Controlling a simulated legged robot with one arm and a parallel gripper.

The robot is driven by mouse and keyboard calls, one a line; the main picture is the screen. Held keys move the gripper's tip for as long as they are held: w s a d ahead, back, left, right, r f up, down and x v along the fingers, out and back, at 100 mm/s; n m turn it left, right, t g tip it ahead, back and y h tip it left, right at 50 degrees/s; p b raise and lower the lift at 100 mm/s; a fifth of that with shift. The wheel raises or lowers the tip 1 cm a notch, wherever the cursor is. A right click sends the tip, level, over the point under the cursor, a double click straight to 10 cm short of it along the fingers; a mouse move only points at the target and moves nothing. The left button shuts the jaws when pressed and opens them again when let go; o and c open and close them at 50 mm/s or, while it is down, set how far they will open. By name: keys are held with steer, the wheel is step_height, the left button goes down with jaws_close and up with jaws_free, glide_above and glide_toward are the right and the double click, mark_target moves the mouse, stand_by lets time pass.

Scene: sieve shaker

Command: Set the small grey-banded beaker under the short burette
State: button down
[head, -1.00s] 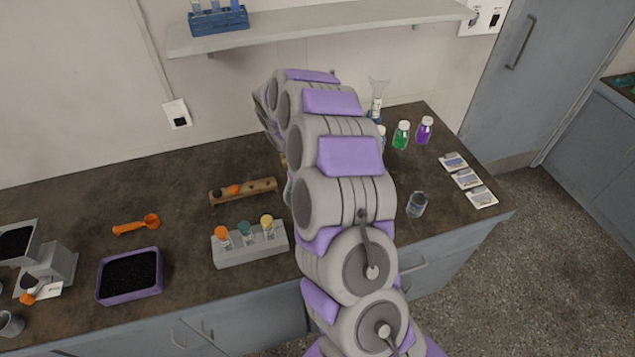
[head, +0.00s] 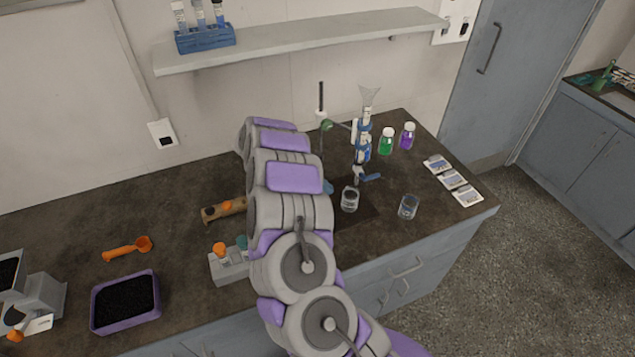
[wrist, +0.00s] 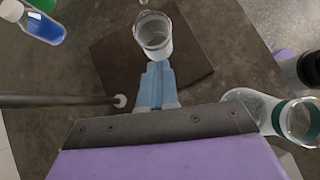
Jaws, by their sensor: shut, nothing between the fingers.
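A small clear beaker with a grey band (head: 349,198) stands upright on the dark stand base (head: 362,214), beneath and slightly left of the burette's blue stopcock (head: 368,177). The burette (head: 363,138), topped by a clear funnel, is clamped to an upright rod (head: 321,97). In the wrist view the same beaker (wrist: 154,36) stands on the dark plate (wrist: 190,72). My gripper (wrist: 155,72) is shut and empty, its pale blue fingertips pointing at the beaker's near side. I cannot tell whether they touch. In the head view my arm hides most of the gripper.
A blue-banded beaker (head: 408,207) stands right of the base. Green (head: 387,141) and purple (head: 407,135) bottles stand behind. A teal-banded glass vessel (wrist: 298,122) is close on the gripper's right in the wrist view. The stand rod (wrist: 60,100) lies to its left.

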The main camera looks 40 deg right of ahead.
mark_target(350, 200)
steer(key=x, duration=0.3)
steer(key=shift+d, duration=0.2)
steer(key=shift+s+d+f, duration=0.1)
steer(key=shift+d+f, duration=0.05)
steer(key=shift+d, duration=0.4)
steer(key=shift+a+r, duration=0.2)
steer(key=shift+a, duration=0.15)
steer(key=shift+s+d+r+p, duration=0.1)
steer(key=shift+d+r+p, duration=0.1)
steer(key=shift+p, duration=0.7)
steer(key=shift+s+d+f+p, duration=0.1)
steer(key=shift+s+d+p, duration=0.1)
steer(key=shift+d+p, duration=0.4)
steer(key=shift+s+f+p, duration=0.15)
steer(key=shift+f+p, duration=0.15)
steer(key=shift+p, duration=0.05)
steer(key=shift+a, duration=0.25)
